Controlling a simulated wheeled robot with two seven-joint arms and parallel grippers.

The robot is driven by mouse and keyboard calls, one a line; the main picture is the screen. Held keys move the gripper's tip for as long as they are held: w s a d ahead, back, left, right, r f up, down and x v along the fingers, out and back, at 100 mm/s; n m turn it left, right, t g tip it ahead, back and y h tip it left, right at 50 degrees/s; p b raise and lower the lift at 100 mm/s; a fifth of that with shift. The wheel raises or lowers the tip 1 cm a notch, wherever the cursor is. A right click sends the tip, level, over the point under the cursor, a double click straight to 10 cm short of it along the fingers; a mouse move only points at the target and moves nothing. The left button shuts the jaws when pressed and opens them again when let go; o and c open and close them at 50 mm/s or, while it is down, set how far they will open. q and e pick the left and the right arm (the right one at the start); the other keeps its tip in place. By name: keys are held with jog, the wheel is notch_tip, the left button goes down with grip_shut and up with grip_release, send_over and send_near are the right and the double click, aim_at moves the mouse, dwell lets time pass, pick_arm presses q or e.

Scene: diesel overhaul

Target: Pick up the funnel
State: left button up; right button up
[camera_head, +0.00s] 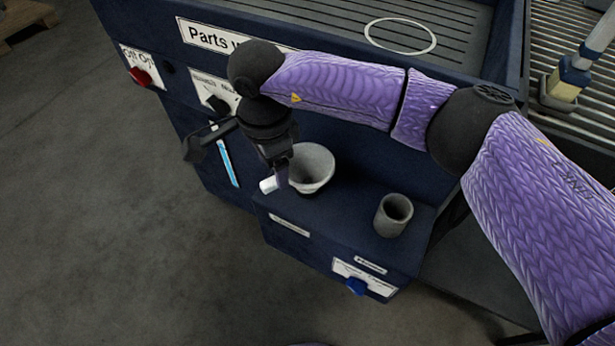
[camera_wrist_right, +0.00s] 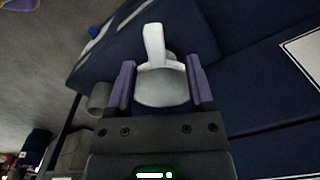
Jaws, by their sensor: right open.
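The funnel (camera_head: 315,165) is a pale grey, wide-mouthed cone standing on the dark blue ledge at the front of the parts washer. In the right wrist view the funnel (camera_wrist_right: 162,90) lies between my two fingers, with a white tab-like part standing out beyond it. My right gripper (camera_head: 282,178) is at the left side of the funnel in the head view, pointing down. It is open, with its fingers (camera_wrist_right: 158,72) on either side of the funnel; I cannot tell if they touch it. My left gripper is not in view.
A grey cup (camera_head: 393,216) stands on the ledge (camera_head: 345,222) to the right of the funnel. The washer (camera_head: 190,110) has knobs and labels on its front, and a slatted basin (camera_head: 340,25) behind. Open floor (camera_head: 120,250) lies at the left and front.

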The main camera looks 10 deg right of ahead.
aim_at(296, 182)
jog(key=f, duration=0.1)
jog(key=f+b, duration=0.1)
jog(key=f, duration=0.2)
jog(key=shift+s+d, duration=0.1)
jog(key=shift+d, duration=0.15)
jog(key=shift+r, duration=0.15)
grip_shut()
